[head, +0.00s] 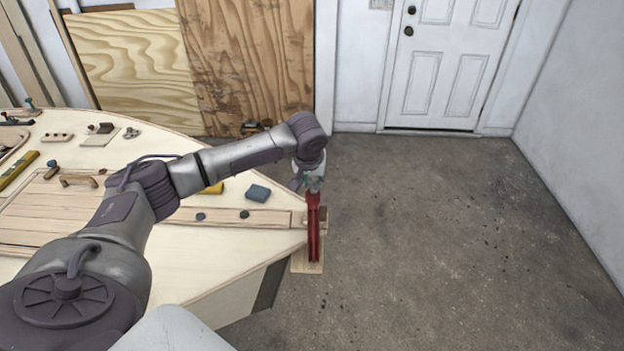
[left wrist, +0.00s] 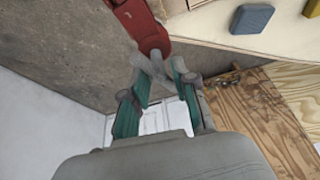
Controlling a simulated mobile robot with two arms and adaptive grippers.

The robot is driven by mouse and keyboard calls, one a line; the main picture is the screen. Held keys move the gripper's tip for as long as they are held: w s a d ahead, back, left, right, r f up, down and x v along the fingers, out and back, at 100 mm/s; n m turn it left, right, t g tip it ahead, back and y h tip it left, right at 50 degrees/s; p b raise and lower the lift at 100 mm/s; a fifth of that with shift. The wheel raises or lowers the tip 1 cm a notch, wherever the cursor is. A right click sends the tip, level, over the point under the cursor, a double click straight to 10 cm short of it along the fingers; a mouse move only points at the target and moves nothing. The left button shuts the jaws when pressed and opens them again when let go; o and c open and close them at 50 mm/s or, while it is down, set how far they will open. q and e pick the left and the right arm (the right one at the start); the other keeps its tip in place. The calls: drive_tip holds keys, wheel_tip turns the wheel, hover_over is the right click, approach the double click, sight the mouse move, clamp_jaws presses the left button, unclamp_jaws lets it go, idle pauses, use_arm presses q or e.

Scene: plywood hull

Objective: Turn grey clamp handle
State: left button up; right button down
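A red clamp (head: 314,232) sits upright at the pointed tip of the plywood hull. In the left wrist view its red body (left wrist: 146,25) comes in from the top. Its grey handle (left wrist: 153,66) shows there, at the end of the red body. My left gripper (head: 314,182) is over the top of the clamp and largely hides the handle in the head view. My right gripper is not in view.
The hull deck (head: 215,285) carries a blue block (head: 258,193), a wooden handle (head: 78,181) and several small items. Plywood sheets (head: 130,62) lean on the back wall. The concrete floor (head: 450,230) is clear up to the white door (head: 445,60).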

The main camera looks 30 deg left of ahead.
use_arm(q)
clamp_jaws()
